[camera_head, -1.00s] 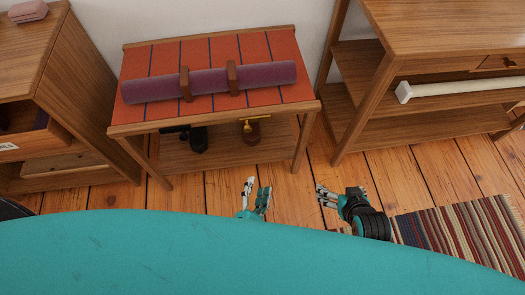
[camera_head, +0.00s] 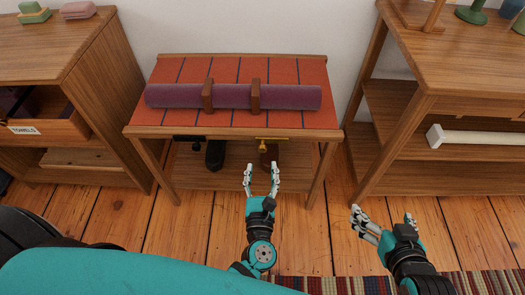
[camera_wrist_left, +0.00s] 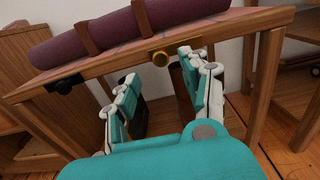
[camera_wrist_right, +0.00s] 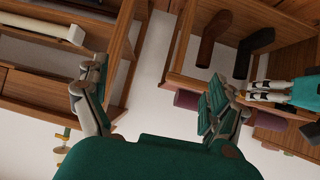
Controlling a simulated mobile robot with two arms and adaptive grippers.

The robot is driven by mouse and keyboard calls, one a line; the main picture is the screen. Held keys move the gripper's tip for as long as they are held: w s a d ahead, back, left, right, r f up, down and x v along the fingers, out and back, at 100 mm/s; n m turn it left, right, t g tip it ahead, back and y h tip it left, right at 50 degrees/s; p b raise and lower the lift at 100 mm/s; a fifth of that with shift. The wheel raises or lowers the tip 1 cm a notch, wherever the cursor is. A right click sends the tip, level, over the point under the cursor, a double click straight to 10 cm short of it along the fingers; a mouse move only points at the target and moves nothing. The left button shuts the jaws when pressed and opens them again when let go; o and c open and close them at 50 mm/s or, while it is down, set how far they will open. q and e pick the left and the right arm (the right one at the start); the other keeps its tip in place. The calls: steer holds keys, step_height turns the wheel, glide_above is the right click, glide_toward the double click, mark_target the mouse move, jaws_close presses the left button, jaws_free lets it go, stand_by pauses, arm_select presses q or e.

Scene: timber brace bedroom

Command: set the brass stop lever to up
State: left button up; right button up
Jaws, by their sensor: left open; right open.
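The brass stop lever (camera_head: 270,139) is on the front edge of the bench, right of the middle, lying roughly sideways along the edge in the head view. In the left wrist view its round brass end (camera_wrist_left: 160,59) faces me between the fingertips, beyond them. My left gripper (camera_head: 262,170) is open and empty just in front of and below the lever, apart from it as far as I can tell. My right gripper (camera_head: 384,216) is open and empty, lower right of the bench, away from the lever.
A black fitting (camera_head: 189,138) is on the same edge to the left. A rolled purple mat (camera_head: 290,97) lies strapped on the orange bench top (camera_head: 300,70). Dark boots stand on the shelf below.

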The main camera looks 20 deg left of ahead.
mark_target(262, 151)
arm_select(q)
steer(key=x, duration=0.7)
steer(key=shift+f, duration=0.1)
jaws_close()
